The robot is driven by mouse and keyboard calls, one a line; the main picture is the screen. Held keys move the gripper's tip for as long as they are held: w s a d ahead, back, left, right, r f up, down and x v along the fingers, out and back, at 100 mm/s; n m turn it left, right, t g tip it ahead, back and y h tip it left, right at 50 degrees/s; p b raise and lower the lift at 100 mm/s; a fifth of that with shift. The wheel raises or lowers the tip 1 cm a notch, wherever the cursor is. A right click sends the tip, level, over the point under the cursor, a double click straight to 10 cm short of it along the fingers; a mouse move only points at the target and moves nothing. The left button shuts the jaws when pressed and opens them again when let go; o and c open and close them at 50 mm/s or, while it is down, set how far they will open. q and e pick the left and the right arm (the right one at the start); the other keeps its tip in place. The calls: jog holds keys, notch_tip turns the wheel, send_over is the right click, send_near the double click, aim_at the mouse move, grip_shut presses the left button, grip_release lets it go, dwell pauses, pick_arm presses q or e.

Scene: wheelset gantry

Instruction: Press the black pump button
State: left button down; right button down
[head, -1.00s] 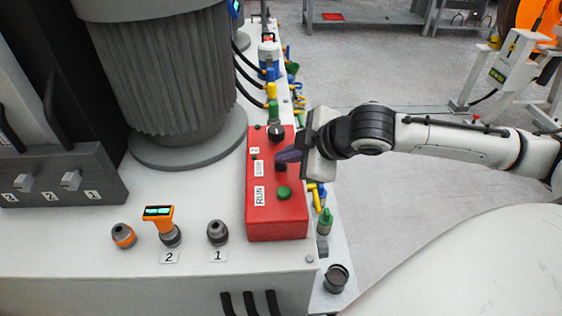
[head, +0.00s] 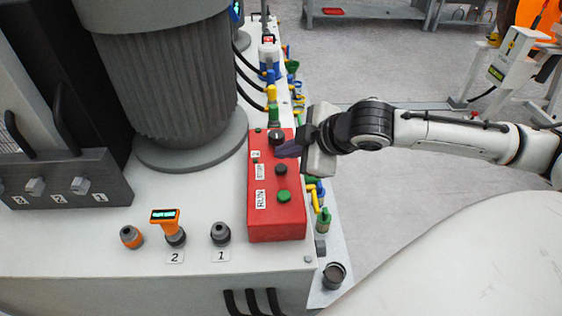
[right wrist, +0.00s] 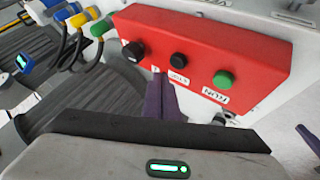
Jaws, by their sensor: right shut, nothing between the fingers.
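The black button (head: 281,170) sits on the top face of the red control box (head: 262,220), beside the STOP label and between a green button (head: 284,196) and a black knob (head: 277,137). It also shows in the right wrist view (right wrist: 178,59), uncovered. My right gripper (head: 283,151) reaches in from the right with its purple fingers shut and empty. In the head view the fingertips lie between the black button and the knob. In the right wrist view the fingers (right wrist: 158,84) point at the box near the STOP label; contact cannot be told. My left gripper is out of view.
A large grey ribbed motor (head: 165,80) stands left of the box. Orange gauge (head: 165,220) and dark fittings sit in front of it. Coloured valves and hoses line the edge behind and right of the box. Open floor lies to the right.

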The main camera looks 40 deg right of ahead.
aim_at(286, 173)
jog(key=shift+r+p, duration=0.4)
jog(key=shift+r, duration=1.4)
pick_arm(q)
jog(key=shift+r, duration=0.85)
